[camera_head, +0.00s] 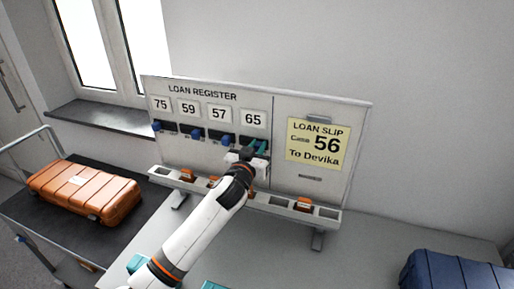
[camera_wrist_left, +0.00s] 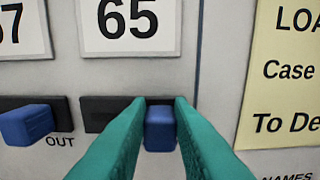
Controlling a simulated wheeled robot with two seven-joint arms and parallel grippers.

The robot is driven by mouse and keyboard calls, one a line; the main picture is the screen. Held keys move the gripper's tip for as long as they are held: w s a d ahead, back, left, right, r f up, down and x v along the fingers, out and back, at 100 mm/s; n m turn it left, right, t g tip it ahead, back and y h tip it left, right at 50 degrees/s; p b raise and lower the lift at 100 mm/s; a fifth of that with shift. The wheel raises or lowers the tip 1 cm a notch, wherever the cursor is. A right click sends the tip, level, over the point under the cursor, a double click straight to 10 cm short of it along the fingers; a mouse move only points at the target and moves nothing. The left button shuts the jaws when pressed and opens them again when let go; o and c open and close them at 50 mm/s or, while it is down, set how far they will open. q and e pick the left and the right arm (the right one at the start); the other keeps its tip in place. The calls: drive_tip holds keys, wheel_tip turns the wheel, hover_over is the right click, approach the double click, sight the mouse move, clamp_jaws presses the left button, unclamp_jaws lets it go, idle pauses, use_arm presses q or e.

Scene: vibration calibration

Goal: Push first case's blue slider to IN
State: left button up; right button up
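The loan register board (camera_head: 320,178) stands at the back of the table with case numbers 75, 59, 57 and 65, each above a dark slot with a blue slider. The slider under 75 (camera_head: 157,126) is at the left of the row. My left gripper (camera_head: 257,146) is at the slot under 65. In the wrist view, its teal fingers (camera_wrist_left: 160,115) flank the 65 slider (camera_wrist_left: 160,132), close against both sides. That slider sits at the right end of its slot. The 57 slider (camera_wrist_left: 27,124) is left of an OUT label. My right gripper is not in view.
A yellow loan slip (camera_head: 318,145) reads case 56, to Devika. A ledge with orange pieces (camera_head: 303,204) runs below the board. An orange case (camera_head: 85,192) lies on a cart at left. A dark blue case (camera_head: 455,272) is at front right.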

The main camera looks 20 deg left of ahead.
sight(244, 138)
use_arm(q)
clamp_jaws()
drive_tip(key=a, duration=0.5)
drive_tip(key=shift+w+a+p, duration=0.1)
drive_tip(key=shift+a+p, duration=0.05)
drive_tip(key=shift+p, duration=0.25)
drive_tip(key=shift+o, duration=1.6)
unclamp_jaws()
drive_tip(key=o, duration=0.4)
drive_tip(key=shift+a, duration=0.15)
drive_tip(key=shift+o, duration=0.2)
